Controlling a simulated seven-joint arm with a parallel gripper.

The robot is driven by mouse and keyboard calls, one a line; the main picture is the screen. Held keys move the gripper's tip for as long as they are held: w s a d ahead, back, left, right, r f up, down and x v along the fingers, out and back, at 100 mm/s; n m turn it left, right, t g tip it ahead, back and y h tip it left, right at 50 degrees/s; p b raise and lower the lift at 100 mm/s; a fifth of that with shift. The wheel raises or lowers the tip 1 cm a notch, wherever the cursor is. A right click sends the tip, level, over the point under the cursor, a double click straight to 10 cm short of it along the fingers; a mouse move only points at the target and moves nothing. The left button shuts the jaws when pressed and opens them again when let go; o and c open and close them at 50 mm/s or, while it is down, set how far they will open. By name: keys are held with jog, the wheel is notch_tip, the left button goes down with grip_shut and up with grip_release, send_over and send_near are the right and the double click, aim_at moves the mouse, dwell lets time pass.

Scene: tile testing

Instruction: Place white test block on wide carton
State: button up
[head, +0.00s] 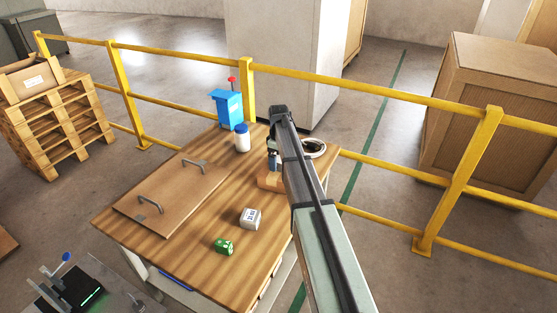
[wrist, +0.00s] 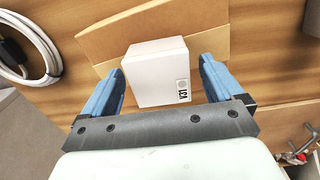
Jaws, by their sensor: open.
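The white test block (wrist: 157,75), a pale cube with a small printed label, lies between the fingers of my gripper (wrist: 160,70) in the wrist view. My gripper is open, with a visible gap at the right finger. The block appears to rest on the wide carton (wrist: 108,38), a flat brown box; the contact beneath it is hidden. In the head view the carton (head: 268,181) shows partly behind my arm, at the table's right side. My gripper (head: 273,160) is above it there, and the block between its fingers is hidden or too small to tell.
A grey-white labelled block (head: 250,218) and a green block (head: 223,246) stand on the front of the table. A board with two handles (head: 170,190) lies left. A cable coil (head: 314,148) lies right of my arm.

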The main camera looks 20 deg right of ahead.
notch_tip(320, 180, up, 12)
dwell(0.5)
